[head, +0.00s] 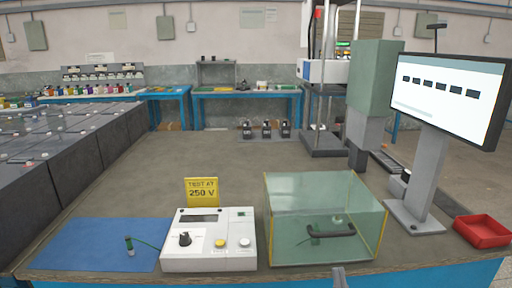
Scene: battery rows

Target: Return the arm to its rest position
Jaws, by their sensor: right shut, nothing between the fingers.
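My right gripper (340,278) shows only as a small grey tip at the bottom edge, just in front of the clear box. It is shut and holds nothing. The rest of my right arm is out of view, and my left gripper is not in view. The clear greenish box (300,200) with yellow edges and a dark handle (330,230) stands on the bench. A small green item shows inside it, blurred by the panel.
A white tester (208,258) stands left of the box, with a yellow "TEST AT 250 V" sign (201,191) behind it. A blue mat (95,245) lies left. A monitor (450,95) and red tray (483,231) stand right. The bench middle is clear.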

